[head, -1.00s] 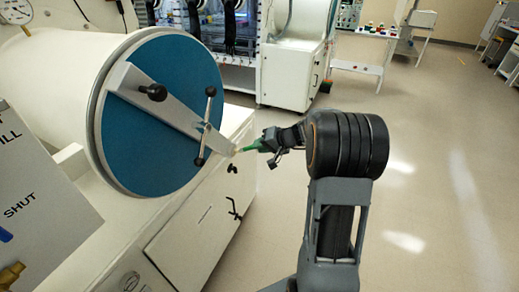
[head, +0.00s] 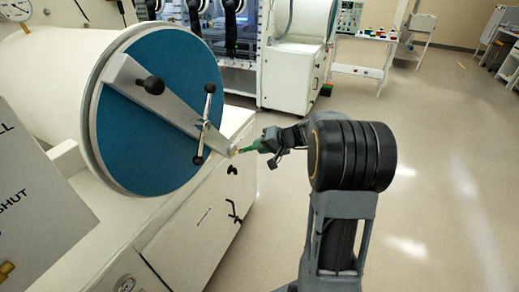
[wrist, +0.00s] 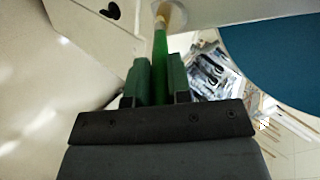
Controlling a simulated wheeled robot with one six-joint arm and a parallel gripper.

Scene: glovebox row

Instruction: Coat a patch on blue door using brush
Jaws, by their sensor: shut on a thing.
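The round blue door (head: 140,150) closes the end of a white cylinder at the left of the head view. A grey bar crosses it from upper left to lower right. My gripper (head: 270,140) is right of the door and shut on the green-handled brush (head: 250,147). The pale brush tip points left, near the lower end of the bar; I cannot tell whether it touches. In the wrist view, the jaws (wrist: 155,80) hold the brush's green handle (wrist: 160,50), with its pale head ahead. The blue door (wrist: 275,50) also shows there at right.
A black knob (head: 154,85) and a T-handle (head: 205,122) stick out from the door's bar. A white cabinet (head: 190,215) stands below. A sign panel (head: 35,190) is at the left edge. The floor (head: 440,200) at right is open.

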